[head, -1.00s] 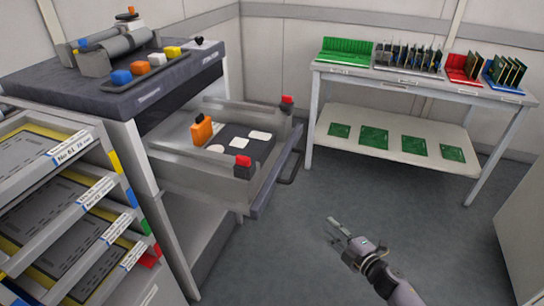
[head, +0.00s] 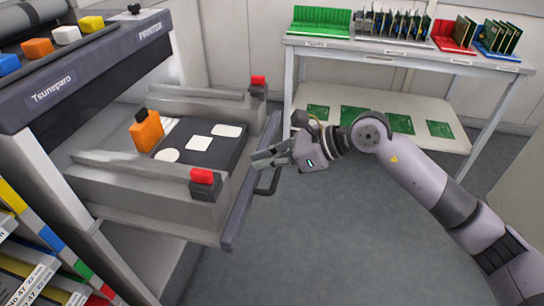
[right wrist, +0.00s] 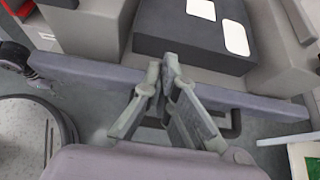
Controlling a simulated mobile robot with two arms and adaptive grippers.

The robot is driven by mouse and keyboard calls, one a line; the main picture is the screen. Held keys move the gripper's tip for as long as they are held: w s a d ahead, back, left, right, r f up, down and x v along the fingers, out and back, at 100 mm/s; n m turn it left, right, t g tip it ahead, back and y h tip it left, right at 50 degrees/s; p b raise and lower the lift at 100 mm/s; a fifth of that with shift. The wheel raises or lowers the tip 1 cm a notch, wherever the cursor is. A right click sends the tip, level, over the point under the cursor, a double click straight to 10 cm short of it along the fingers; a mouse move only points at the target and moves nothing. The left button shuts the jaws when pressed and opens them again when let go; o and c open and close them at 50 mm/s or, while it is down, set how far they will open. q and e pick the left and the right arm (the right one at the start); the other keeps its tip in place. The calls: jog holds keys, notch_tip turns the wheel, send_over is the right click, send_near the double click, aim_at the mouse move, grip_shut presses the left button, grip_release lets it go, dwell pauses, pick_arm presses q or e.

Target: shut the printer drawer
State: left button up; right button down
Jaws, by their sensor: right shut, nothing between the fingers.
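The printer drawer (head: 236,218) is pulled out of the printer (head: 70,92). It has a dark front bar with a handle (head: 272,184). Inside lie a dark plate (head: 185,146) with white pads and an orange block (head: 146,130); red-topped blocks (head: 202,177) sit on its side walls. My right gripper (head: 255,161) is shut and empty at the front bar, near the handle. In the right wrist view its fingertips (right wrist: 168,62) overlap the front bar (right wrist: 85,71); I cannot tell whether they touch. My left gripper is not in view.
A white table (head: 400,55) with green, red and blue board holders stands at the back, with green boards on its lower shelf. A rack with coloured tags (head: 50,238) is at the lower left. The grey floor (head: 330,250) before the drawer is clear.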

aim_at(242, 167)
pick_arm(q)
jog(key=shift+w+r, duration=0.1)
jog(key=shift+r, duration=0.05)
pick_arm(e)
jog(key=x, duration=0.5)
jog(key=shift+w+a+f, duration=0.15)
jog(key=shift+a+f, duration=0.05)
jog(key=shift+a, duration=0.1)
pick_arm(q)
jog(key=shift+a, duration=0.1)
pick_arm(e)
jog(key=shift+a, duration=0.1)
